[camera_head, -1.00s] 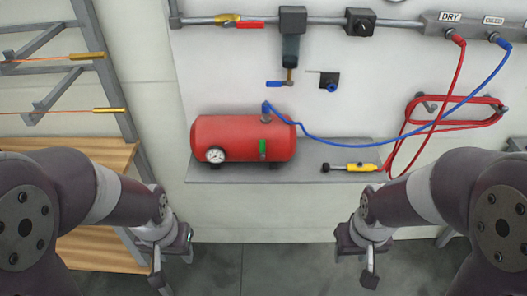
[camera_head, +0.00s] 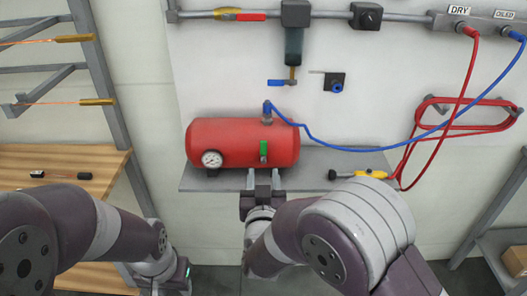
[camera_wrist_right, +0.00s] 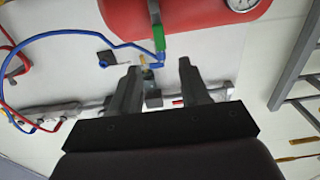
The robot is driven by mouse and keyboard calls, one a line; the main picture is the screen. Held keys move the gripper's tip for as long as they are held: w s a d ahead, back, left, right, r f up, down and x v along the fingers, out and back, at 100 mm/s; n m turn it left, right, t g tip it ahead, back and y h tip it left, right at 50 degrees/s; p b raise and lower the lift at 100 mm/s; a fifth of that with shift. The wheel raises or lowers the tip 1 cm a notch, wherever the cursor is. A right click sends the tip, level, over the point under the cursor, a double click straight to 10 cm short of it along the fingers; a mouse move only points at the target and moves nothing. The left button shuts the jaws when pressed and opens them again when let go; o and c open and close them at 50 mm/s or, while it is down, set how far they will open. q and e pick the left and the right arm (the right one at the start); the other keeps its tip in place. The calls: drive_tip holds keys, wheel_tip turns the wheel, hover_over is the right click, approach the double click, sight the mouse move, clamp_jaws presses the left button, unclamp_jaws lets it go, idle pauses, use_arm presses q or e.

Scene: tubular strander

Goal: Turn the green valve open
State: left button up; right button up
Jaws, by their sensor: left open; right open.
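The green valve (camera_head: 263,151) is a small upright handle on the front right of the red tank (camera_head: 225,145). In the right wrist view the green valve (camera_wrist_right: 159,38) shows beyond my fingers, on the red tank (camera_wrist_right: 185,14). My right gripper (camera_head: 263,177) is open and empty, just below the valve at the shelf's front edge. In its wrist view the right gripper (camera_wrist_right: 158,70) has its two fingers apart, with the valve roughly between their lines and not touched. My left gripper (camera_head: 168,284) is low at the bottom edge, partly cut off, away from the tank.
The tank stands on a grey shelf (camera_head: 325,163) with a yellow tool (camera_head: 355,176). A blue hose (camera_head: 345,148) leaves the tank top. A blue-handled valve (camera_head: 283,82) hangs above. Red hose (camera_head: 465,116) is coiled at right. A wooden bench (camera_head: 60,160) is at left.

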sight(263, 148)
drive_tip(key=w, duration=1)
drive_tip(key=shift+w+p, duration=0.35)
drive_tip(key=shift+w, duration=0.05)
clamp_jaws()
